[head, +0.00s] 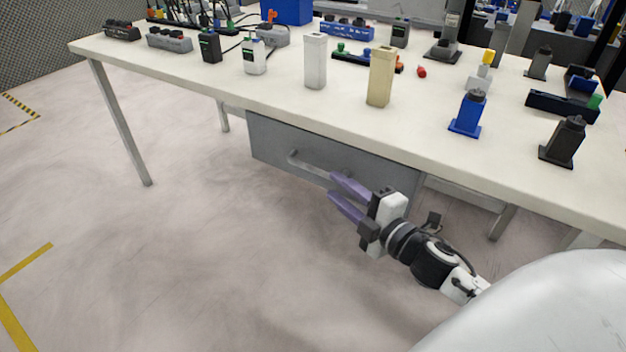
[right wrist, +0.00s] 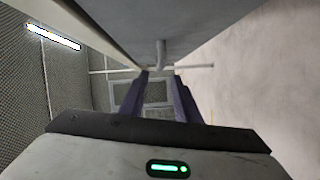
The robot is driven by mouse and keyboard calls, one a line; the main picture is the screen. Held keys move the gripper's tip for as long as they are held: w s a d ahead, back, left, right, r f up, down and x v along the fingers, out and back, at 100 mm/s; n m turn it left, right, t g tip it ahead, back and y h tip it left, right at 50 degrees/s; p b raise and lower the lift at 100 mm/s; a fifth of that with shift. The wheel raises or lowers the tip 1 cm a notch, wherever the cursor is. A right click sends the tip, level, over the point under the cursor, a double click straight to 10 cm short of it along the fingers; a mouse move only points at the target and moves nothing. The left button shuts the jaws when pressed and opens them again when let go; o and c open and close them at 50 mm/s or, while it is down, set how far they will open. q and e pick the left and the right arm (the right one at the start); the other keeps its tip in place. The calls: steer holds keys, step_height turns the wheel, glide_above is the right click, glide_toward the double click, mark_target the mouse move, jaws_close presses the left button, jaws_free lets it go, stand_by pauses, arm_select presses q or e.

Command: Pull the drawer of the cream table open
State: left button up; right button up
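The cream table (head: 200,82) fills the upper head view. Its grey drawer (head: 270,140) hangs under the top and looks closed. A pale bar handle (head: 305,167) sticks out from the drawer front. In the right wrist view the handle (right wrist: 161,55) shows just beyond the fingertips (right wrist: 160,80), under the grey drawer front. I cannot tell whether the fingers touch it; part of the handle is hidden behind a finger. My left gripper is out of view.
Bottles, blocks and several small devices stand on the tabletop, including a tan block (head: 381,78), a white block (head: 315,62) and a blue device (head: 468,113). A table leg (head: 122,125) stands at left. The floor (head: 190,250) before the drawer is clear.

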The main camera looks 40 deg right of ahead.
mark_target(318, 173)
steer(key=w, duration=0.6)
steer(key=w+b, duration=0.1)
steer(key=w, duration=0.3)
steer(key=shift+f, duration=0.4)
steer(key=shift+s, duration=0.1)
jaws_close()
